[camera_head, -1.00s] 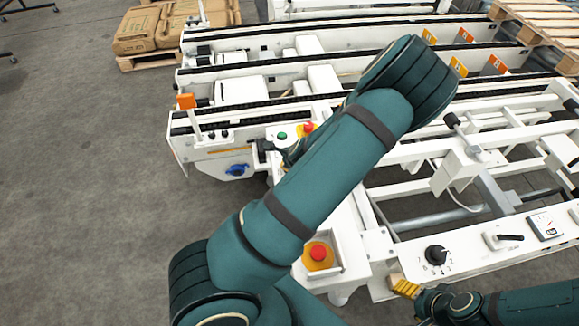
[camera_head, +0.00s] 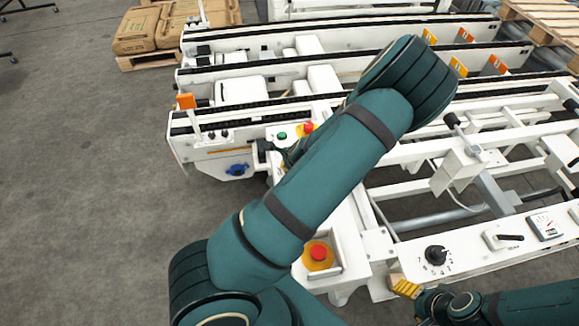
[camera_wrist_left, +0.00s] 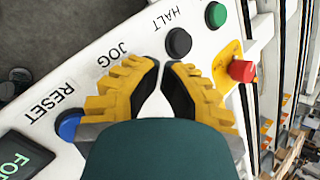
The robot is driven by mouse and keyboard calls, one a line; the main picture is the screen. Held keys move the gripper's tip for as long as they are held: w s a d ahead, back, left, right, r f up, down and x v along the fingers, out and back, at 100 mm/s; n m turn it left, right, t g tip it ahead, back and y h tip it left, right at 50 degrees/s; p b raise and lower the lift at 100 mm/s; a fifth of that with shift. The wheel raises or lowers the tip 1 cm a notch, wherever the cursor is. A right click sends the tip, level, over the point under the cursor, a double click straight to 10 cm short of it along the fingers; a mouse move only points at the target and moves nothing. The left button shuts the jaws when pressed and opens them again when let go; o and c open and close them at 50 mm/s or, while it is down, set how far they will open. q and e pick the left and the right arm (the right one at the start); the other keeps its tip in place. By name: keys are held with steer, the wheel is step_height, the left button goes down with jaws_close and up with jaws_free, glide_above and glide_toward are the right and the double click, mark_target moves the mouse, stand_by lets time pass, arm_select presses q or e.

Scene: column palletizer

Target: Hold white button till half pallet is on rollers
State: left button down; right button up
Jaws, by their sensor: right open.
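In the left wrist view my left gripper (camera_wrist_left: 163,66), with yellow fingers and black pads, is over a white button panel (camera_wrist_left: 120,55) by the word JOG. Its fingertips nearly meet, with nothing seen between them. No white button shows; the fingers may cover it. Wooden pallets (camera_head: 540,18) show at the top right, by grey rollers (camera_head: 556,58); I cannot tell which is a half pallet.
Around my left gripper are a black button (camera_wrist_left: 178,42), a green button (camera_wrist_left: 216,14), a red emergency stop (camera_wrist_left: 243,70) and a blue button (camera_wrist_left: 69,125). Another red stop (camera_head: 318,254) and a black dial (camera_head: 436,254) are on the front rail.

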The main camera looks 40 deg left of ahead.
stand_by(0.7)
arm_select(q)
steer(key=shift+r+p, duration=0.85)
steer(key=shift+r, duration=0.1)
step_height(320, 180, up, 5)
steer(key=p, duration=0.4)
steer(key=shift+p, duration=0.4)
